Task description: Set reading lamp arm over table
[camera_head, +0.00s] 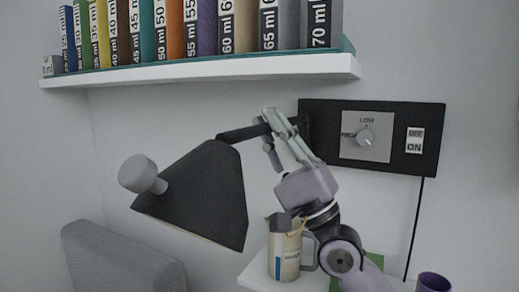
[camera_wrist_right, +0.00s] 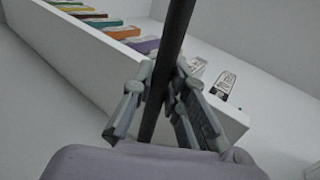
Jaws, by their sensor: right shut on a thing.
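The reading lamp's dark conical shade (camera_head: 205,192) hangs at the middle left in the head view, tilted, with a grey knob (camera_head: 138,174) on its left side. Its thin black arm (camera_head: 243,132) runs from the top of the shade to the black wall panel. My right gripper (camera_head: 270,130) is shut around this arm near the panel. In the right wrist view, the fingers of the right gripper (camera_wrist_right: 160,100) sit on both sides of the black lamp arm (camera_wrist_right: 172,45). My left gripper is not in view.
The wall panel (camera_head: 430,133) carries a dial (camera_head: 365,137) and a switch (camera_head: 415,140). A white table (camera_head: 255,272) holds a beige mug (camera_head: 284,255) and a purple cup (camera_head: 433,282). A book shelf (camera_head: 200,70) is above. A grey chair (camera_head: 120,260) stands lower left.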

